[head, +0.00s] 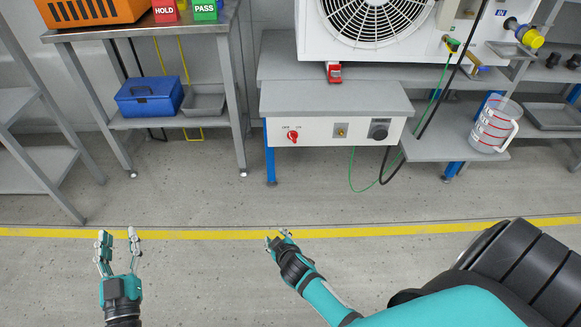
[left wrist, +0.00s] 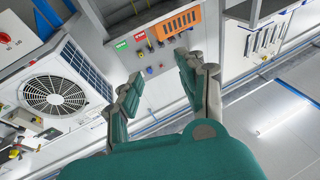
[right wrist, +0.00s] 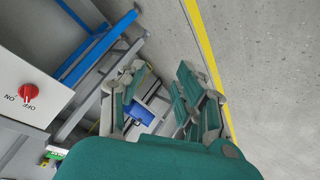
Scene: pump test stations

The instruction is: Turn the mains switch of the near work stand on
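The red mains switch (head: 293,135) is a rotary knob under OFF and ON labels, on the left of the work stand's white front panel (head: 314,133). It also shows at the left edge of the right wrist view (right wrist: 28,93). I cannot tell for sure which label the knob points to. My right gripper (head: 279,238) is open and empty, in front of the stand and well apart from the switch; its spread fingers show in the right wrist view (right wrist: 158,100). My left gripper (head: 118,245) is open and empty, further left over the floor.
A fan unit (head: 370,22) stands on the work stand, with a dark knob (head: 379,129) and hanging cables on the panel's right. A measuring jug (head: 495,125) is on the right shelf. A side table with a blue box (head: 150,96) stands left. The floor in front is clear.

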